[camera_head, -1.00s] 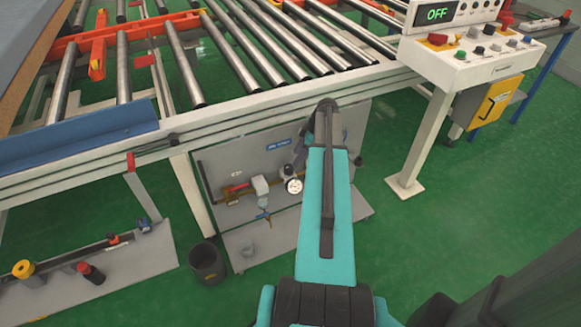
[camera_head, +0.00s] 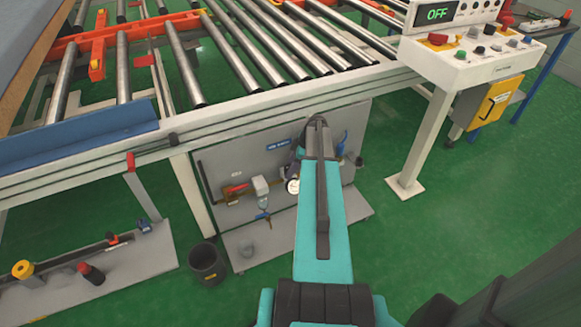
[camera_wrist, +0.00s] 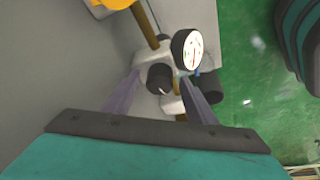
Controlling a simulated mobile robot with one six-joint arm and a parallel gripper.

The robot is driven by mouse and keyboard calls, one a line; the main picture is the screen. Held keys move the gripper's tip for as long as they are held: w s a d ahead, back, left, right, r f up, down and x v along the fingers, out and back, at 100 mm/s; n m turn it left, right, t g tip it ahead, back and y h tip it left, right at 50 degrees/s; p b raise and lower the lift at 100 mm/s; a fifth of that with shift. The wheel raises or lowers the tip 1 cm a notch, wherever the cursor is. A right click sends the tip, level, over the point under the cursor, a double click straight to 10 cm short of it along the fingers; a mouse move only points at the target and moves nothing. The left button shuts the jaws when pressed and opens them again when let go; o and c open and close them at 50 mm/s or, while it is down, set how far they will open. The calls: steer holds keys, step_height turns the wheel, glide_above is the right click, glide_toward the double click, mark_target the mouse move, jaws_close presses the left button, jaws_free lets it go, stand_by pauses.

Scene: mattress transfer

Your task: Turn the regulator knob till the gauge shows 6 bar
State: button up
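The pressure gauge (camera_wrist: 188,50) is a round white dial in a black case with a red needle; its numbers are too small to read. It also shows in the head view (camera_head: 293,186), beside my arm. A dark, round regulator knob (camera_wrist: 160,78) sits below and left of the gauge in the wrist view. My gripper (camera_wrist: 161,82) has its two grey fingers spread, one on each side of the knob, with gaps visible. Whether the fingertips reach far enough to be level with the knob is unclear. In the head view my arm hides the knob and most of the gripper.
A grey panel (camera_head: 225,160) under the roller conveyor (camera_head: 185,70) carries the air fittings. Another dark cylinder (camera_wrist: 209,87) lies just right of the right finger. A black bin (camera_head: 208,263) stands on the floor at left. A control console (camera_head: 475,50) reads OFF.

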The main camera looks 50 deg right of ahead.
steer(key=c, duration=1)
steer(key=shift+s+a+m, duration=0.1)
steer(key=shift+m, duration=0.2)
steer(key=m+h+b, duration=0.1)
steer(key=m, duration=0.2)
steer(key=shift+a+t, duration=0.1)
steer(key=shift+t, duration=0.3)
steer(key=m+h, duration=0.1)
steer(key=m, duration=0.2)
steer(key=shift+a+m+h+b, duration=0.1)
steer(key=shift+m+h+b, duration=0.2)
steer(key=shift+m+h, duration=0.1)
steer(key=m+h, duration=0.1)
steer(key=m, duration=0.2)
steer(key=shift+a+m, duration=0.1)
steer(key=shift+m, duration=0.3)
steer(key=shift+a+m+g+h+p, duration=0.1)
steer(key=shift+m+g+h+p, duration=0.55)
steer(key=shift+m, duration=0.95)
steer(key=shift+h, duration=0.25)
